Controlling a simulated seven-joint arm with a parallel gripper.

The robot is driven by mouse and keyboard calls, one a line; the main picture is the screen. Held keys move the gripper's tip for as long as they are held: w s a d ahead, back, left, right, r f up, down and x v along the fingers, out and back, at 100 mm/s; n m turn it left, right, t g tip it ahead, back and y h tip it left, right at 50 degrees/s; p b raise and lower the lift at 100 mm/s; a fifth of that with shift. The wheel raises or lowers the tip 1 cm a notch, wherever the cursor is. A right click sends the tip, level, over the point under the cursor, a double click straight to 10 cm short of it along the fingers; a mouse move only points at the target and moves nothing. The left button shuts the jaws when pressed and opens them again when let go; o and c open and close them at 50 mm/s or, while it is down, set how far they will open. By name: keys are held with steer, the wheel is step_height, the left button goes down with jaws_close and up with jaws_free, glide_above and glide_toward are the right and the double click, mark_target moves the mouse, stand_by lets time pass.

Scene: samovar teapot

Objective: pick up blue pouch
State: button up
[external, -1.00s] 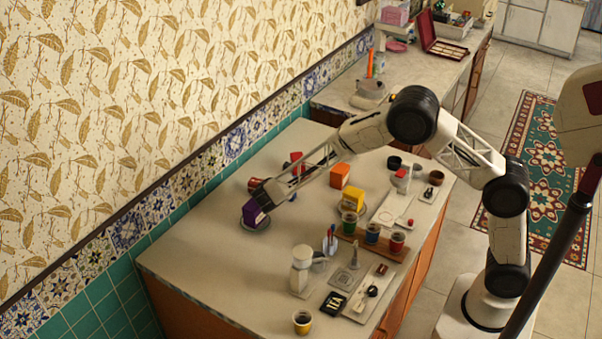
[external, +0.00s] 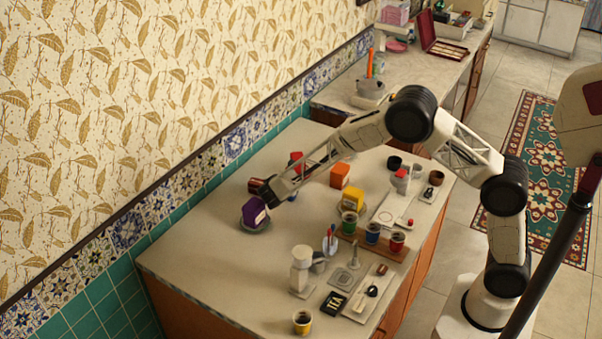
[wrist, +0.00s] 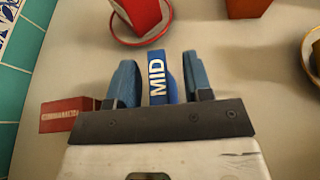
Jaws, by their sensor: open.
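The blue pouch (wrist: 159,80), marked "MID" in white, stands between the two blue-grey fingers of my gripper (wrist: 161,72) in the wrist view. The fingers are apart, with a visible gap on either side of the pouch. In the external view my gripper (external: 269,193) is low over the counter beside the purple box. There only a small blue patch (external: 293,197) shows beneath the arm, and the rest is hidden.
A purple box (external: 254,212) on a dish stands just left of my gripper. A red box (wrist: 72,115) lies left of the fingers in the wrist view. A red item on a red-rimmed saucer (wrist: 168,30) is beyond the pouch. Orange (external: 340,175) and yellow boxes (external: 352,200) stand to the right.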

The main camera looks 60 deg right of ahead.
steer(key=shift+c, duration=0.3)
jaws_close()
steer(key=shift+r, duration=0.1)
steer(key=shift+r, duration=0.75)
step_height(320, 180, up, 2)
steer(key=shift+s+r, duration=0.1)
steer(key=s+r, duration=0.1)
steer(key=s, duration=1.4)
steer(key=shift+s+a, duration=0.4)
